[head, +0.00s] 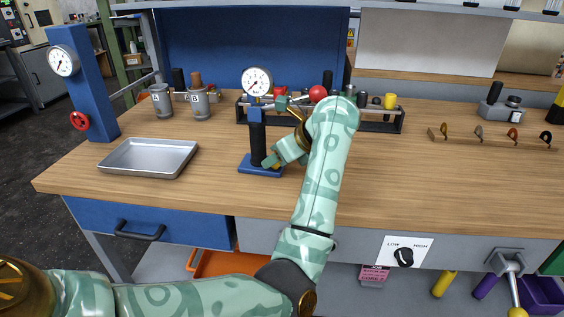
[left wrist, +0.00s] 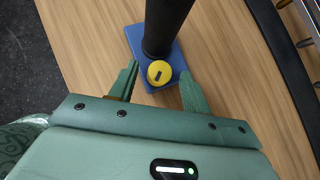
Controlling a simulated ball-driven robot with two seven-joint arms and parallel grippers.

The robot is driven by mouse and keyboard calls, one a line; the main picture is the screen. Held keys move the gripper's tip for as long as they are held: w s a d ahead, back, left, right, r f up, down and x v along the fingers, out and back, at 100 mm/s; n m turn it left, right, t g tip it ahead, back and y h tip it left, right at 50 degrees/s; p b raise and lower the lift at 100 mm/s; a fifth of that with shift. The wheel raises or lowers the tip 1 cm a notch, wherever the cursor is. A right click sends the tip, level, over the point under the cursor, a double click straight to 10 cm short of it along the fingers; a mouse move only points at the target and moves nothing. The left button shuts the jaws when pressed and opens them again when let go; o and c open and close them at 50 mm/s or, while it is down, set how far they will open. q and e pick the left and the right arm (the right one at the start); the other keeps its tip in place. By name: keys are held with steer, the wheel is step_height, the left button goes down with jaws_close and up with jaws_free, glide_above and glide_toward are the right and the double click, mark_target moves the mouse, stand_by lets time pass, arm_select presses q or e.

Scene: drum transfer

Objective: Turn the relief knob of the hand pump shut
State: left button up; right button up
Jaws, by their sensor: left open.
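The hand pump (head: 257,140) stands upright on a blue base on the wooden bench, with a black column, a white gauge on top and a red ball on its lever. In the left wrist view the round yellow relief knob (left wrist: 159,72) with a dark slot mark sits low at the column, above the blue base (left wrist: 141,42). My left gripper (head: 271,162) is beside the pump's foot. Its open fingers (left wrist: 159,74) lie on either side of the knob, with gaps visible on both sides. The gripper largely hides the knob in the head view. My right gripper is out of view.
A metal tray (head: 148,158) lies left of the pump. Two grey lettered cups (head: 199,106) and a black rack (head: 375,123) stand behind. A blue post with a gauge (head: 83,85) rises at the far left.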

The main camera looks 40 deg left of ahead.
arm_select(q)
steer(key=shift+a+f, duration=0.2)
steer(key=shift+a, duration=0.1)
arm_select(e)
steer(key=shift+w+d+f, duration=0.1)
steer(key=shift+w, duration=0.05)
